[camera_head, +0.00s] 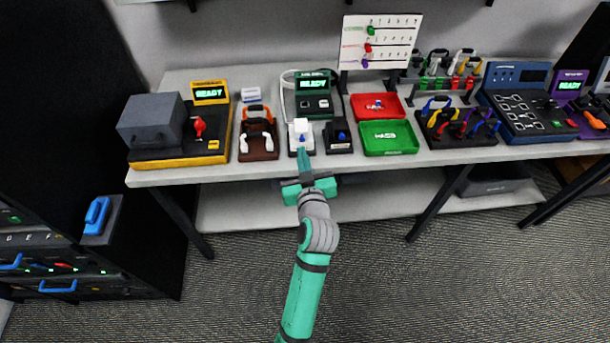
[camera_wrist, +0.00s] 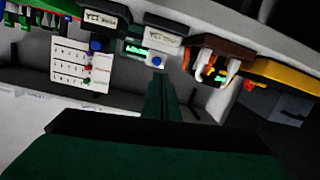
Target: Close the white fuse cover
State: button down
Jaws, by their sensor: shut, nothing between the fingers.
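The white fuse cover (camera_head: 301,125) is a small white block at the back of a small white-topped unit (camera_head: 293,141) near the table's front edge. It looks raised, with a blue part (camera_head: 302,138) showing in front of it, but its exact angle is too small to tell. My gripper (camera_head: 303,154) is shut and empty, pointing at this unit from the front edge. Its fingertips (camera_wrist: 160,82) also show in the wrist view, just below a white-fronted unit (camera_wrist: 163,36) with a blue knob (camera_wrist: 157,60). I cannot tell whether they touch it.
A black unit with a blue knob (camera_head: 340,136) stands close on the right. A brown holder with an orange handle (camera_head: 257,136) is on the left. A green-screen READY box (camera_head: 314,103) stands behind. Green tray (camera_head: 388,138) lies further right. The floor in front is clear.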

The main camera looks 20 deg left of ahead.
jog(key=s+f, duration=0.1)
jog(key=s+d+f, duration=0.1)
jog(key=s+f, duration=0.1)
jog(key=s, duration=0.1)
jog(key=shift+d, duration=0.4)
